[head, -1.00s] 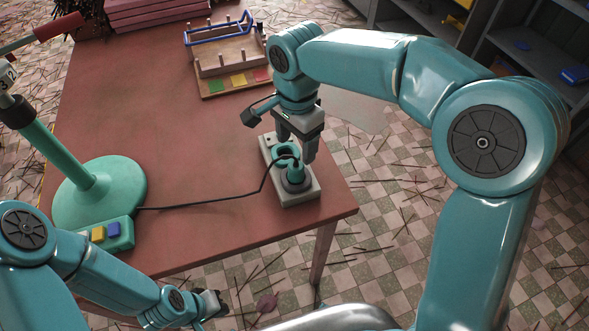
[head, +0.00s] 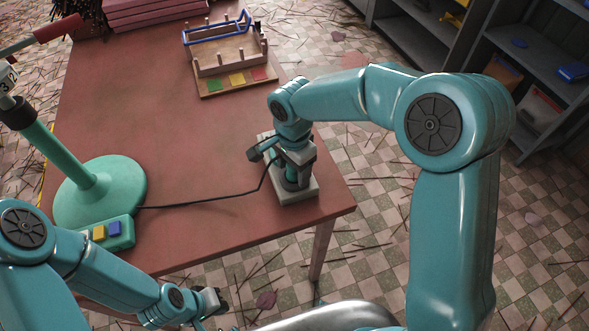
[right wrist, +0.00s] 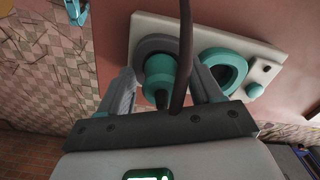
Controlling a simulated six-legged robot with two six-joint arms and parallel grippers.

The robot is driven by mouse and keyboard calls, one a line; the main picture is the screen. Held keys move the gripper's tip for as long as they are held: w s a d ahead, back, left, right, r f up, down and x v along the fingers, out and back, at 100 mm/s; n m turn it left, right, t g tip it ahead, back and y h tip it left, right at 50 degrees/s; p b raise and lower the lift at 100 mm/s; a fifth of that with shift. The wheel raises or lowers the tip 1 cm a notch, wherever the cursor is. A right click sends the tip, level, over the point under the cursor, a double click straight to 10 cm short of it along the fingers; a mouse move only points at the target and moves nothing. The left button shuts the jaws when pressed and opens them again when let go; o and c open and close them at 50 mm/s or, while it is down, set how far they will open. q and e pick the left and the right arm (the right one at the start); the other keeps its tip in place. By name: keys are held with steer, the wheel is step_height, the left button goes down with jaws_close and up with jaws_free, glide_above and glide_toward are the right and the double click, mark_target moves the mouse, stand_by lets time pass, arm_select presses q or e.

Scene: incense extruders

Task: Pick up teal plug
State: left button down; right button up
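The teal plug (right wrist: 158,82) stands in a grey round socket on a cream base plate (right wrist: 150,25), with its dark cable rising past it. In the head view the plug (head: 291,174) is mostly hidden under my right gripper (head: 294,168). My right gripper (right wrist: 163,72) is open, with one finger on each side of the plug. A gap shows on the left side; contact on the right cannot be told. My left gripper (head: 218,306) is low in the head view, off the table's front edge, its fingers too small to read.
A teal ring (right wrist: 224,72) and small teal button (right wrist: 254,91) are on the same plate. The black cable (head: 205,200) runs left across the red table (head: 190,130) to a button box (head: 118,236) beside a green stand (head: 100,190). A wooden rack (head: 228,60) stands behind.

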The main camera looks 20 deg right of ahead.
steer(key=c, duration=0.9)
steer(key=shift+r, duration=0.1)
